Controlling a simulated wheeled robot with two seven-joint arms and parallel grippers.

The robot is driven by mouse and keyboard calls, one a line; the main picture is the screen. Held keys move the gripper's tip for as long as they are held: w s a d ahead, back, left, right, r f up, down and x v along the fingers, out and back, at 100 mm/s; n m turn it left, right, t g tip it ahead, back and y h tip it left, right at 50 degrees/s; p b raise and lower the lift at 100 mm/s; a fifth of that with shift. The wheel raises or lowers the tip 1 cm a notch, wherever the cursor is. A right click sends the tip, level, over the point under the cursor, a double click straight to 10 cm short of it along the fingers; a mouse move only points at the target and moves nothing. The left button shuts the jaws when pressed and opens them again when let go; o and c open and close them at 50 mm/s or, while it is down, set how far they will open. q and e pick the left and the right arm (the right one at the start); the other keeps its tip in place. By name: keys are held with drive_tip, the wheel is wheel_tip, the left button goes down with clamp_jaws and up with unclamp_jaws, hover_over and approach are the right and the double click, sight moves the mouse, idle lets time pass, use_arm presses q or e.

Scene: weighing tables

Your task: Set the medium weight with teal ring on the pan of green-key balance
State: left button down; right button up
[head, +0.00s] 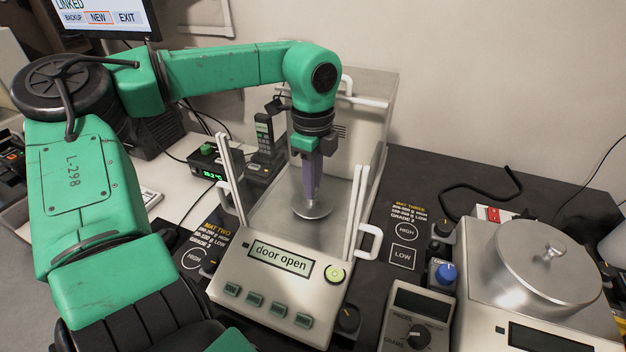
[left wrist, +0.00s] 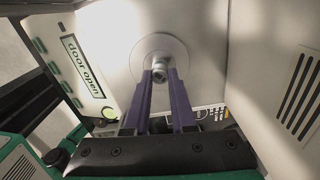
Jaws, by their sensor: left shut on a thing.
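The green-key balance (head: 268,288) stands in the middle of the head view, with several green keys and a display reading "door open". Its round metal pan (head: 322,212) is inside the draft shield and also shows in the left wrist view (left wrist: 178,42). My left gripper (head: 311,196) reaches down inside the shield, fingertips just above the pan. In the left wrist view its purple fingers (left wrist: 160,82) are shut on a small metallic weight (left wrist: 158,71) over the pan. I cannot make out a teal ring or tell whether the weight touches the pan. My right gripper is not in view.
The clear shield walls and white posts (head: 356,215) stand close around my left gripper.

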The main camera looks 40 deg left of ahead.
use_arm(q)
drive_tip(key=shift+f, duration=0.15)
drive_tip(key=c, duration=0.7)
unclamp_jaws()
drive_tip(key=shift+c, duration=0.2)
wheel_tip(320, 180, up, 12)
drive_tip(key=shift+r, duration=0.25)
